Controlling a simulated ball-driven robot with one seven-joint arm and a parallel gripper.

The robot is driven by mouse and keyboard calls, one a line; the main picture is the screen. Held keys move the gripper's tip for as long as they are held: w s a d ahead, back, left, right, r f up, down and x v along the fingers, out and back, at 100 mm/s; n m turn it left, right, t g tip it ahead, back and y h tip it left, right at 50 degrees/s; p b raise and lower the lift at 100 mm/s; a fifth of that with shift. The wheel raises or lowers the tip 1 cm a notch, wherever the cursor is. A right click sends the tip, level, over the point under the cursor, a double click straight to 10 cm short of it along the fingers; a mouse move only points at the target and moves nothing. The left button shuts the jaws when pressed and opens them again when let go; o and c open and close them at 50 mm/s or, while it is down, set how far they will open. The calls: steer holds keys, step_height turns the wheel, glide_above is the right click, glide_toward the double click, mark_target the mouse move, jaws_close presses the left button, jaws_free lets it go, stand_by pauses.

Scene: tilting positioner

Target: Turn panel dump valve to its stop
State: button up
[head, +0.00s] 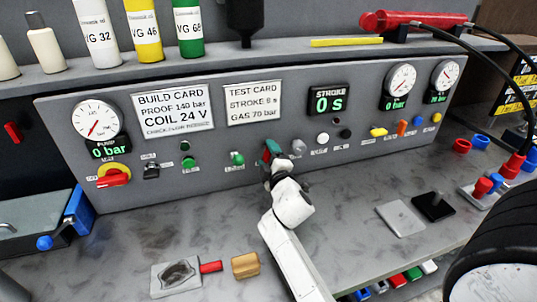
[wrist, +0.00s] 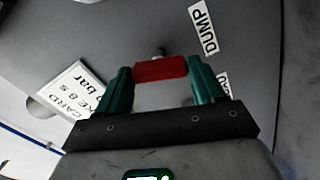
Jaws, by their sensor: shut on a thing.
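The dump valve's red handle (wrist: 160,70) shows in the wrist view as a short bar on a small metal stem against the grey panel. A "DUMP" label (wrist: 203,28) is beside it. My gripper (wrist: 160,78) has green fingers, one at each end of the red bar, and is shut on it. In the head view my gripper (head: 272,152) is at the lower middle of the panel (head: 215,145). My gripper and wrist hide most of the handle there, and its turn angle is hard to tell.
A green knob (head: 238,159) is left of my gripper; a grey knob (head: 299,147) and white button (head: 322,138) are to its right. The stroke display (head: 328,101) reads 0 s. A wooden block (head: 245,265) and red piece (head: 210,267) lie on the bench below.

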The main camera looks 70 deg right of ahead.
steer(key=n, duration=0.3)
steer(key=shift+w+a+f+n+p, duration=0.1)
steer(key=shift+n+p, duration=0.2)
steer(key=shift+p, duration=0.05)
steer(key=shift+n, duration=0.3)
steer(key=o, duration=1)
steer(key=shift+c, duration=0.2)
steer(key=b+v, duration=0.3)
steer(key=v, duration=0.7)
steer(key=shift+s+a, duration=0.25)
steer(key=shift+s, duration=0.05)
